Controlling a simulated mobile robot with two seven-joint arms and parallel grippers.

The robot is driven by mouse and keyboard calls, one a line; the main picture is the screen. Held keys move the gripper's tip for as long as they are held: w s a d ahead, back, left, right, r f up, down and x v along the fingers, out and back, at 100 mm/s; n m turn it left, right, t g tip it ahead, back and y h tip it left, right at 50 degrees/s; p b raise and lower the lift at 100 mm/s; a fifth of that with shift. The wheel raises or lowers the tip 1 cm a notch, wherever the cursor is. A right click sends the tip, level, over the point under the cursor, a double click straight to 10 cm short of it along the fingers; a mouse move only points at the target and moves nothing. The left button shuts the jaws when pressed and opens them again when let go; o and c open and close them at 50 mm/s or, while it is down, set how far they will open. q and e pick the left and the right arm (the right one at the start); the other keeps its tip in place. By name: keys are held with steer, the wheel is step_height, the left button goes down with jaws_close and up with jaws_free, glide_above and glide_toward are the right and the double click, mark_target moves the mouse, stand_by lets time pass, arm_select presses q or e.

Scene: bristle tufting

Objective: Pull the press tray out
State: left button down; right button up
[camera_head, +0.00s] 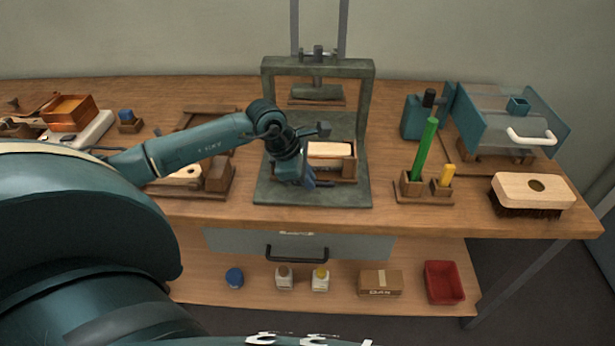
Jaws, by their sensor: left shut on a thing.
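The press (365,110) is a grey-green frame standing on a flat base plate at the middle of the bench. The press tray (345,178) is a brown wooden tray on the front part of that plate, forward of the press head (317,91). A pale wooden block (330,150) lies in it. My left gripper (309,181) is at the tray's front left and is shut on the tray; the arm and gripper hide that corner and the exact grip. My right gripper is not in view.
A holder (425,189) with a green and a yellow handle stands right of the press. A brush (533,193) lies at the right front, by a clear-sided guard box (507,120). A wooden fixture (217,177) is at the left. A drawer (345,246) is under the bench.

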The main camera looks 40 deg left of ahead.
arm_select(q)
steer(key=c, duration=1.5)
jaws_free()
steer(key=b+v, duration=0.1)
steer(key=v, duration=1.2)
steer(key=shift+r, duration=0.1)
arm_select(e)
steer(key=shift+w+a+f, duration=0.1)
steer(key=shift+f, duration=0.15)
